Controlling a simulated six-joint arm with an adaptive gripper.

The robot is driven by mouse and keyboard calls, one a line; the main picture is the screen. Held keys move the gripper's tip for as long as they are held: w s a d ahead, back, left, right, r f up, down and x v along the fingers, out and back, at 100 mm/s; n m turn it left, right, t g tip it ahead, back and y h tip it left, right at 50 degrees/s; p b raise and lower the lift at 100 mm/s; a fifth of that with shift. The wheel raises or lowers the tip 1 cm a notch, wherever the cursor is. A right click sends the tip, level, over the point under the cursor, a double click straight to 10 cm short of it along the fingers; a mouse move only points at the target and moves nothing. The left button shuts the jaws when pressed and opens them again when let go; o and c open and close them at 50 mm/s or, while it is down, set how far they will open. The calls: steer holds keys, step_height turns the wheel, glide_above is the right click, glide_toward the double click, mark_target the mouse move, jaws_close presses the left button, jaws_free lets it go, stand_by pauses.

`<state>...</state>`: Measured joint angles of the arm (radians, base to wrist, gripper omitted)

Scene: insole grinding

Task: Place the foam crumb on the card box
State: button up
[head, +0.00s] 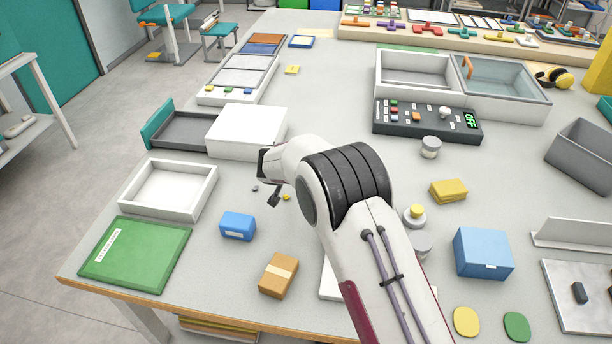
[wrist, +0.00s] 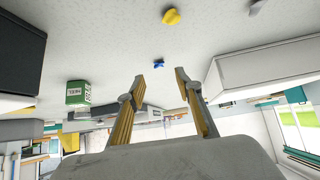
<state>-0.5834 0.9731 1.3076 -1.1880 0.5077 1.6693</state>
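A small yellow crumb (head: 286,197), which looks like the foam crumb, lies on the grey table by my gripper (head: 274,199). It also shows at the top of the wrist view (wrist: 171,16), beyond the fingertips and apart from them. My gripper is low over the table, and in the wrist view its two fingers (wrist: 160,77) stand apart with nothing held between them. The card box (head: 279,275) is a small brown box with a pale tape band, near the table's front edge. Its top looks bare.
A grey bit (head: 255,188) lies left of my gripper. A white block (head: 247,132), a white tray (head: 210,181) and a green mat (head: 165,276) are to the left. Bare table lies around the card box.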

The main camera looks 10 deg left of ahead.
steer(key=shift+w+f, duration=0.1)
steer(key=shift+x, duration=2.5)
steer(key=c, duration=0.8)
